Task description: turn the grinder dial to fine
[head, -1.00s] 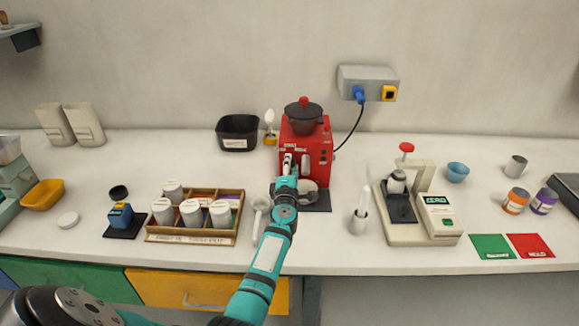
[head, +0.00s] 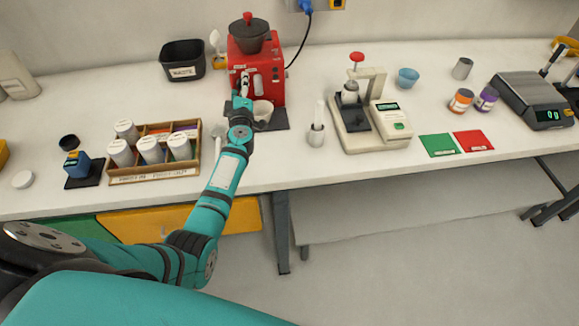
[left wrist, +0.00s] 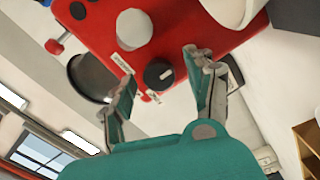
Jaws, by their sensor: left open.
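The red grinder (head: 271,70) stands near the back of the counter with a dark hopper and lid on top. In the left wrist view its red front (left wrist: 185,25) shows a round black dial (left wrist: 158,74) with a light pointer mark, and a larger pale grey knob-like part (left wrist: 134,29) beside it. My left gripper (head: 241,84) is at the grinder's front. In the left wrist view the left gripper (left wrist: 157,65) is open, its fingers on either side of the dial with gaps visible. The gripper hides the dial in the head view. My right gripper is out of view.
A white cup (head: 262,109) sits below the grinder's front, close to my wrist. A wooden rack of jars (head: 155,176) stands left of my forearm. A black waste bin (head: 183,61) is behind left; a press with scale (head: 370,140) is to the right.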

